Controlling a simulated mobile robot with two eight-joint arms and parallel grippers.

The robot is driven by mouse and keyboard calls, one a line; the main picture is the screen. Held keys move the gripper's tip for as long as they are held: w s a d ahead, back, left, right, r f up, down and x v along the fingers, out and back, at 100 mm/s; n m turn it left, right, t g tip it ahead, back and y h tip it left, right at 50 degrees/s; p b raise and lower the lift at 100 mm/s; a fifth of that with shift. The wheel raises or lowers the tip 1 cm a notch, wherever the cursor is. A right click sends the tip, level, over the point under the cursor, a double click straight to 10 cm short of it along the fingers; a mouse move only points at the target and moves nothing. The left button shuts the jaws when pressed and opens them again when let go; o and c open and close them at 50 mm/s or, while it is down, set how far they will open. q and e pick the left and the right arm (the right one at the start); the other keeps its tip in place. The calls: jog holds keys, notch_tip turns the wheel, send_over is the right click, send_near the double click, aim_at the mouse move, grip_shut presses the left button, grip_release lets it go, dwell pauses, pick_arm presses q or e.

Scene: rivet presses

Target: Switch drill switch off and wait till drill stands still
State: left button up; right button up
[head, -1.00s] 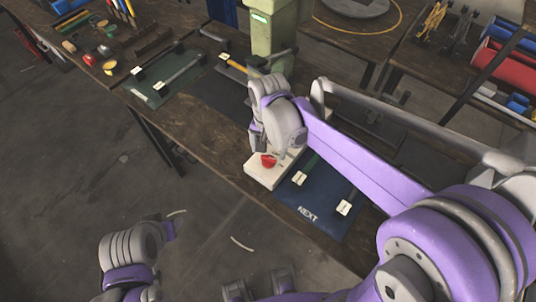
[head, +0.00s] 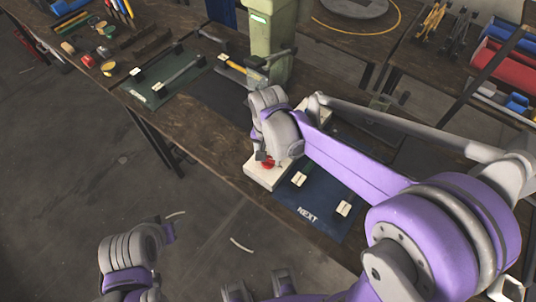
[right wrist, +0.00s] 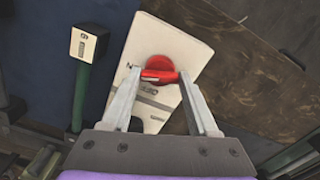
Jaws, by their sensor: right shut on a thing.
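The drill switch is a red rotary knob (head: 268,164) on a white switch plate (head: 261,180) at the table's front edge. My right gripper (head: 264,156) is down at the plate from above. In the right wrist view the red knob (right wrist: 158,66) shows between the fingertips of my right gripper (right wrist: 159,77), which is shut on its grip bar. I cannot tell the drill's spindle.
A green machine column (head: 268,45) stands behind my right wrist. A blue mat (head: 330,190) marked NEXT with white-tagged tools lies right of the plate. A dark green mat (head: 158,95) with tools lies at the left. Open floor lies in front of the table.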

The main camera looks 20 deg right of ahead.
jog(key=shift+c, duration=1)
jog(key=shift+n, duration=0.3)
jog(key=n+b, duration=0.1)
jog(key=n, duration=0.4)
jog(key=shift+n, duration=0.3)
jog(key=n, duration=0.4)
jog(key=shift+n+b, duration=0.4)
jog(key=shift+n, duration=1.4)
jog(key=o, duration=1.4)
